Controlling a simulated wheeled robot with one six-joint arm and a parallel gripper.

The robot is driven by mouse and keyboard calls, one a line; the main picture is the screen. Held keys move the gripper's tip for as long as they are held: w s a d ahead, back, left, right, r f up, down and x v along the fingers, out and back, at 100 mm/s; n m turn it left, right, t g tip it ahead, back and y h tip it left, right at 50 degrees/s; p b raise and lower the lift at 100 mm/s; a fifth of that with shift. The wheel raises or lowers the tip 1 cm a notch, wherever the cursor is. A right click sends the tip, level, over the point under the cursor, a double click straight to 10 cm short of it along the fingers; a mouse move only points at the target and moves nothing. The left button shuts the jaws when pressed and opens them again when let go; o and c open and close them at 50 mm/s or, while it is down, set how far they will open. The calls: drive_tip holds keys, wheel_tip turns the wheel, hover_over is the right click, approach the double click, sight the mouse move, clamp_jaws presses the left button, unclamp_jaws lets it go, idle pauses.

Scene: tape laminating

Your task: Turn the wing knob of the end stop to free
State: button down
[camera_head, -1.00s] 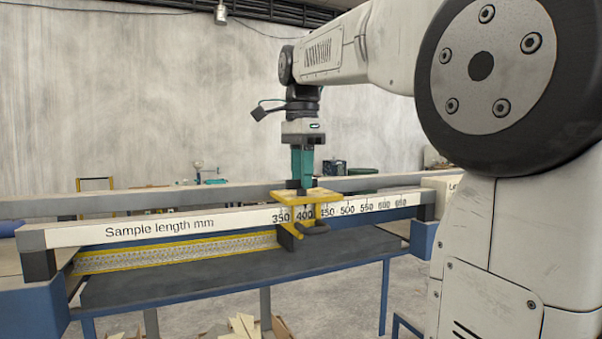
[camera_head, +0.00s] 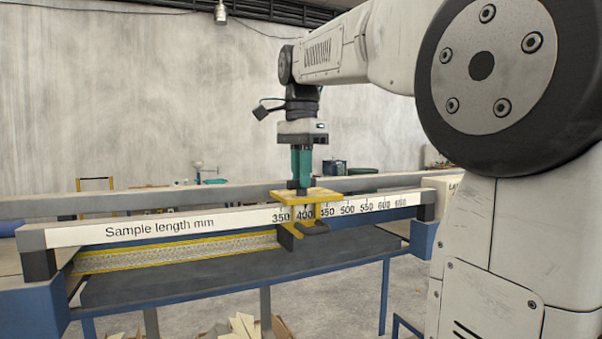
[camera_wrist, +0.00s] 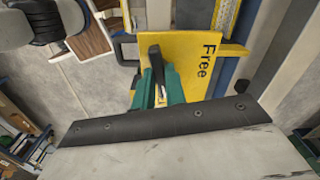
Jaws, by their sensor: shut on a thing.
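The yellow end stop (camera_head: 325,197) sits on the rail of the sample length scale, near the 400 mark. In the wrist view its yellow plate (camera_wrist: 189,50) bears the word "Free". The black wing knob (camera_wrist: 155,61) stands on this plate, to the left of the word. My gripper (camera_head: 302,186) points straight down onto the end stop from above. In the wrist view its teal fingers (camera_wrist: 159,89) are shut on the knob, one on each side. The fingers hide part of the knob, and in the head view the knob is hardly visible.
The white scale rail (camera_head: 160,227) runs across the bench, with a second grey rail (camera_head: 130,202) behind it. A yellow-edged strip (camera_head: 180,253) lies left of the end stop above the dark bench top (camera_head: 190,281). Air above the rails is clear around my gripper.

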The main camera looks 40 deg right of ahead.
drive_tip(key=n, duration=0.4)
drive_tip(key=shift+n, duration=0.3)
drive_tip(key=n, duration=0.3)
drive_tip(key=shift+n, duration=0.3)
drive_tip(key=n, duration=0.3)
drive_tip(key=shift+r, duration=0.1)
drive_tip(key=shift+n, duration=2)
drive_tip(key=c, duration=1.4)
unclamp_jaws()
drive_tip(key=shift+c, duration=0.2)
